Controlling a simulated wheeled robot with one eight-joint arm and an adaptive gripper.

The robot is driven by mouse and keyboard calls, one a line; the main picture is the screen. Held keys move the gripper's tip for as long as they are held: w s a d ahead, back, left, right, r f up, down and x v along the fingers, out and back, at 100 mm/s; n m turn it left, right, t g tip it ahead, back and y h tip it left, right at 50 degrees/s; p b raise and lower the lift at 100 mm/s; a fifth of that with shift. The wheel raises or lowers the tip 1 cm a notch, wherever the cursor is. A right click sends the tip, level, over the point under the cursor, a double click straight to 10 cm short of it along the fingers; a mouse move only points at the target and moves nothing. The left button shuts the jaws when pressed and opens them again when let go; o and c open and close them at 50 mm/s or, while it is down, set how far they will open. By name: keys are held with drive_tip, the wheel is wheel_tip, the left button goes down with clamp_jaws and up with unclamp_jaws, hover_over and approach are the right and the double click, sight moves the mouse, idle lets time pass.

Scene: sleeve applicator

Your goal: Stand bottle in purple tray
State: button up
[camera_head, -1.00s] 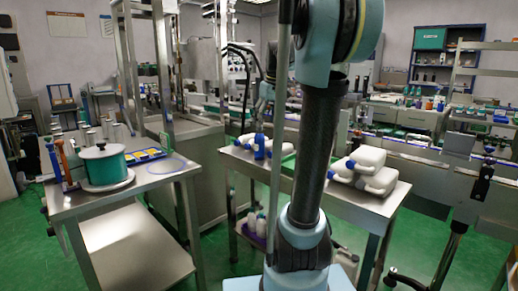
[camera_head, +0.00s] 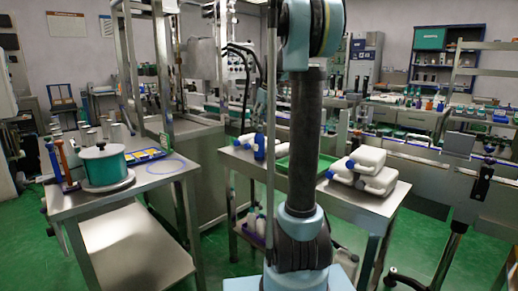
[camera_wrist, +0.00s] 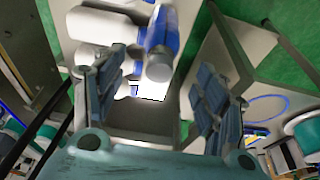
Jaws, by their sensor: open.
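In the head view a blue bottle (camera_head: 259,147) stands upright on the middle table, beside a white bottle with a blue cap lying on its side. The wrist view shows a blue bottle with a grey-white end (camera_wrist: 163,32), probably the same one, beyond and between the fingertips. My gripper (camera_wrist: 160,68) is open, its two fingers spread with nothing held between them. I cannot tell whether either finger touches the bottle. The purple tray (camera_head: 247,236) is on the lower shelf of the middle table and holds pale bottles. My arm hides part of this table in the head view.
A green tray (camera_head: 285,162) lies on the middle table, partly behind my arm. White jugs (camera_head: 368,158) are piled at its right. A left table (camera_head: 60,205) carries a teal pot (camera_head: 103,165) and a blue tray with yellow inserts (camera_head: 146,155). Green floor shows between the tables.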

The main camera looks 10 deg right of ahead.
sight(258, 137)
drive_tip(key=shift+x, duration=4.75)
drive_tip(key=shift+r, duration=0.15)
drive_tip(key=c, duration=1.5)
